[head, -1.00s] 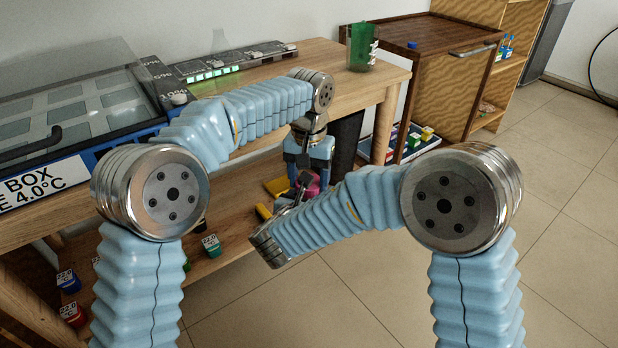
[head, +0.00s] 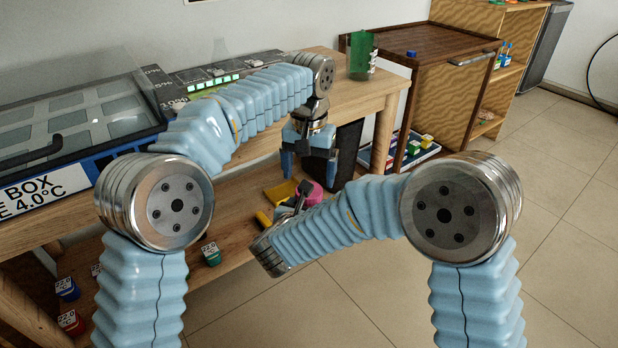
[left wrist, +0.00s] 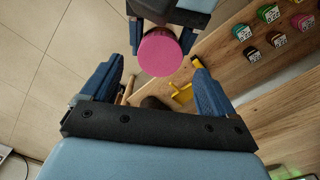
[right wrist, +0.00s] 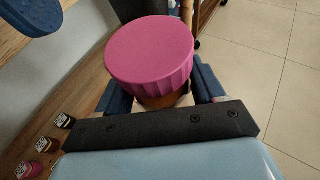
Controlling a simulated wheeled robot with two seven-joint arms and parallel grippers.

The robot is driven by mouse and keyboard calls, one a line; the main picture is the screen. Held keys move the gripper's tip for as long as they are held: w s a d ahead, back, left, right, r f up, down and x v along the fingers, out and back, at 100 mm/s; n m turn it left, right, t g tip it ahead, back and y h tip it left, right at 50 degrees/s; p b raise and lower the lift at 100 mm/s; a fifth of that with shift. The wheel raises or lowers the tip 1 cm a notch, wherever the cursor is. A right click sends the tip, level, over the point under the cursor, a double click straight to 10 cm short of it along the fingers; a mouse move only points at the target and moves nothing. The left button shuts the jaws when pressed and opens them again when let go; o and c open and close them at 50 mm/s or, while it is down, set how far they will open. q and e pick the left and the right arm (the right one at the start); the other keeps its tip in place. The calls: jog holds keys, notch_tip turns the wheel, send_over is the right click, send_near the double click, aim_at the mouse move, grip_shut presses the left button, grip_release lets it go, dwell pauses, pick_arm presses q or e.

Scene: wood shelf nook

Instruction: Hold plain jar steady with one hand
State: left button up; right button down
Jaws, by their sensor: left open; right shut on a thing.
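The plain jar has a ribbed pink lid (right wrist: 150,52) and an amber body (right wrist: 166,101) below it in the right wrist view. My right gripper (right wrist: 163,92) is shut around its body. In the head view the pink lid (head: 314,194) shows beside my right gripper, which my right forearm partly hides. My left gripper (head: 308,170) is open and empty, fingers pointing down, above the jar. In the left wrist view the lid (left wrist: 159,53) lies beyond and between the open left fingers (left wrist: 155,88), apart from them.
Yellow items (head: 280,192) lie on the lower wooden shelf (head: 235,210) near the jar. Small labelled jars (head: 211,254) stand on that shelf. The tabletop above carries a cold box (head: 70,115) and a green beaker (head: 361,57).

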pick_arm(q)
jog(key=shift+r+n, duration=0.8)
jog(key=shift+r, duration=0.95)
jog(key=shift+c, duration=0.3)
jog(key=shift+f, duration=0.1)
jog(key=shift+f, duration=3.95)
jog(key=shift+c, duration=0.5)
jog(key=c, duration=1)
jog(key=o, duration=1.2)
